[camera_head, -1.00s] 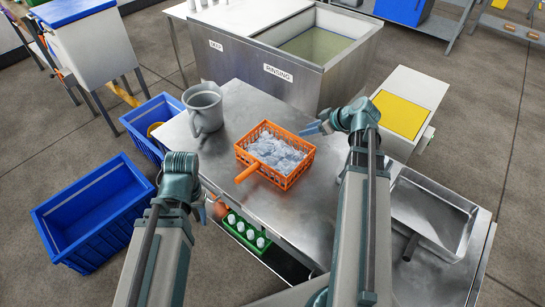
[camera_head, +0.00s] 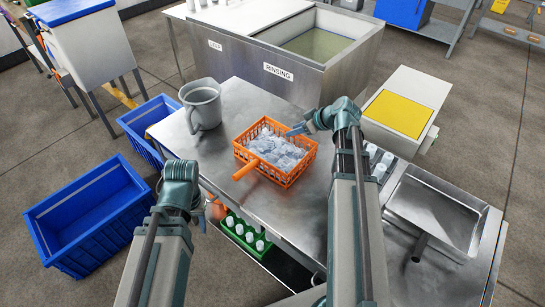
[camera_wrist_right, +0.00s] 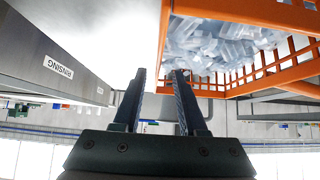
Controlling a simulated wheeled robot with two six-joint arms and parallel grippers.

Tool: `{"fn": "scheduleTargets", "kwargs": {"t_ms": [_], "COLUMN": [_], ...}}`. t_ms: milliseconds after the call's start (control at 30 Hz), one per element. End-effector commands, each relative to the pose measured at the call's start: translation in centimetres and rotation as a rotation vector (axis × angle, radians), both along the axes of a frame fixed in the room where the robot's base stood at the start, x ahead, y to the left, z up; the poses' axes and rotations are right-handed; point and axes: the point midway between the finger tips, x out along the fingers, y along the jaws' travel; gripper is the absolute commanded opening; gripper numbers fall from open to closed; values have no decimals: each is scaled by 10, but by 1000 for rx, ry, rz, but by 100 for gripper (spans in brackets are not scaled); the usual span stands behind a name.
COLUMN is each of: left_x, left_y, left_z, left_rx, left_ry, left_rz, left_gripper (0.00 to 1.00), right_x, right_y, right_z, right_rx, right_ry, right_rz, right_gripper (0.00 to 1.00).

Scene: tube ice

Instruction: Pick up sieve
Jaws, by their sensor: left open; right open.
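The orange sieve (camera_head: 297,176) is a square plastic basket with a thick handle (camera_head: 246,169) pointing to the front left. It sits on the steel table and holds clear tube ice (camera_head: 275,148). My right gripper (camera_head: 294,131) is open at the basket's back right rim. In the right wrist view its two fingers (camera_wrist_right: 155,76) are apart, with the orange rim (camera_wrist_right: 240,12) above and to the right; I cannot tell whether they touch it. My left gripper (camera_head: 205,218) is at the table's front left edge, apart from the sieve; its fingers are mostly hidden.
A grey jug (camera_head: 203,105) stands behind left of the sieve. A steel tray (camera_head: 435,215) is at the right. The rinsing tank (camera_head: 290,85) stands behind the table. A green crate (camera_head: 246,236) with white tubes sits below the front edge. Blue bins (camera_head: 92,215) stand left.

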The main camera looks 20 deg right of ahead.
Motion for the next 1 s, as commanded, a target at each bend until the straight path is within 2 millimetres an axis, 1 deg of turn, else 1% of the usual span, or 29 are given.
{"fn": "scheduleTargets", "kwargs": {"t_ms": [33,100,567,867,1000], "left_x": [0,0,0,0,0], "left_y": [0,0,0,0,0], "left_z": [-4,-5,-9,-25,-33], "left_rx": [0,0,0,0,0], "left_ry": [0,0,0,0,0], "left_rz": [0,0,0,0,0], "left_gripper": [50,50,50,50,50], "right_x": [2,4,9,32,38], "right_y": [1,2,4,13,18], "right_z": [-4,-5,-9,-25,-33], "right_rx": [0,0,0,-1,-1], "right_ry": [0,0,0,0,1], "right_rz": [0,0,-1,1,0], "right_gripper": [41,41,41,41,41]}}
